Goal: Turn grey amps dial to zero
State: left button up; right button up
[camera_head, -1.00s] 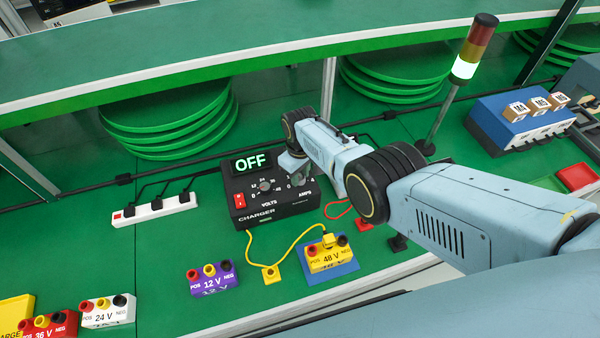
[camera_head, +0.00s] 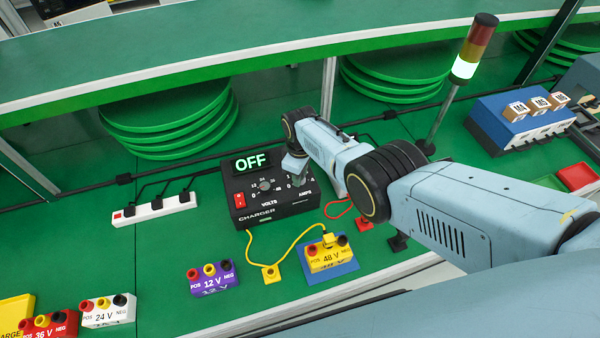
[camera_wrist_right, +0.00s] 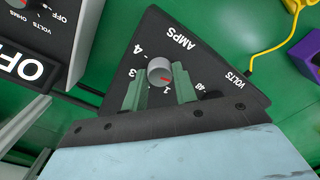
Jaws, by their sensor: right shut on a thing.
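The black charger (camera_head: 262,207) stands on the green bench, and its display (camera_head: 250,163) reads OFF. The grey amps dial (camera_wrist_right: 160,71) is on its right side, with a red pointer mark and the numbers 4, 3 and 1 readable around it. In the right wrist view the mark points down-right, near the 1. My right gripper (camera_wrist_right: 159,88) is shut on the dial, one green-grey finger on each side. In the head view the right gripper (camera_head: 296,170) covers most of the dial. My left gripper is not in view.
A volts dial (camera_head: 264,186) and a red switch (camera_head: 240,200) are left of my gripper on the charger. A yellow cable (camera_head: 297,243) runs in front to the 48 V block (camera_head: 330,257). A green shelf (camera_head: 210,55) overhangs behind. A signal lamp (camera_head: 466,68) stands to the right.

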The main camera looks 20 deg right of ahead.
jog(key=o, duration=1)
notch_tip(320, 180, up, 7)
jog(key=p, duration=0.4)
jog(key=shift+f+p, duration=0.2)
jog(key=shift+p, duration=0.1)
jog(key=shift+r+p, duration=0.75)
jog(key=shift+r, duration=2.6)
